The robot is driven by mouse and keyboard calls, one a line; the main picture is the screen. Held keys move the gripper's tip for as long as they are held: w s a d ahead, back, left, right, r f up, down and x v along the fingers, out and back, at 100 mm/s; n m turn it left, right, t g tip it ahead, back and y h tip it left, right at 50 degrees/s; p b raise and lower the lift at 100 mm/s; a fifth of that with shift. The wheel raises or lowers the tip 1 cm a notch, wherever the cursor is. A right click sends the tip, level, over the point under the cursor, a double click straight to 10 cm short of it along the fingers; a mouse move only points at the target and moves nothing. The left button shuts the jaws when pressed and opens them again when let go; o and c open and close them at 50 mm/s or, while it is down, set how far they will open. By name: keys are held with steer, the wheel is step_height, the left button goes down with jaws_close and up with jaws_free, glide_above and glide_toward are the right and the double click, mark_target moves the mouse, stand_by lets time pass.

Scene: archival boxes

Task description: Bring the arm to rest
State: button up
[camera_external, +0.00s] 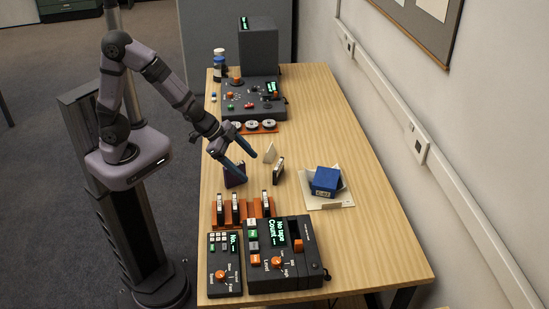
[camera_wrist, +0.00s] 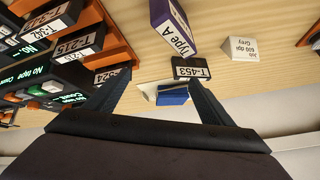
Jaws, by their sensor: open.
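My gripper (camera_external: 249,167) is open and hangs over the middle of the table, its fingers spread with nothing between them. It also shows in the wrist view (camera_wrist: 156,78). A purple block marked Type A (camera_external: 235,176) stands by the lower fingertip in the outside view; I cannot tell whether they touch. It also shows in the wrist view (camera_wrist: 174,25). A black tape marked T-453 (camera_external: 279,171) stands to the right of the fingers; it also shows in the wrist view (camera_wrist: 191,68). A small white card (camera_external: 270,153) stands just behind the tape.
A blue box (camera_external: 325,181) sits on white paper (camera_external: 340,200) to the right. An orange rack (camera_external: 227,219) holds several black tapes. Two dark control units (camera_external: 313,276) (camera_external: 225,280) stand in front, and a tall machine (camera_external: 259,50) at the back.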

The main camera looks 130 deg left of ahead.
steer(key=s+d+m+g+h, duration=0.1)
steer(key=s+d, duration=0.3)
steer(key=d, duration=0.4)
steer(key=s+d+m+g+h+p, duration=0.1)
steer(key=s+d+g+h, duration=0.1)
steer(key=d, duration=0.7)
steer(key=s+d+m+g+h+p, duration=0.1)
steer(key=s+d+m+g, duration=0.1)
steer(key=s+d, duration=0.4)
steer(key=d+g, duration=0.1)
steer(key=d, duration=0.2)
steer(key=shift+d+r, duration=0.2)
steer(key=shift+r, duration=0.15)
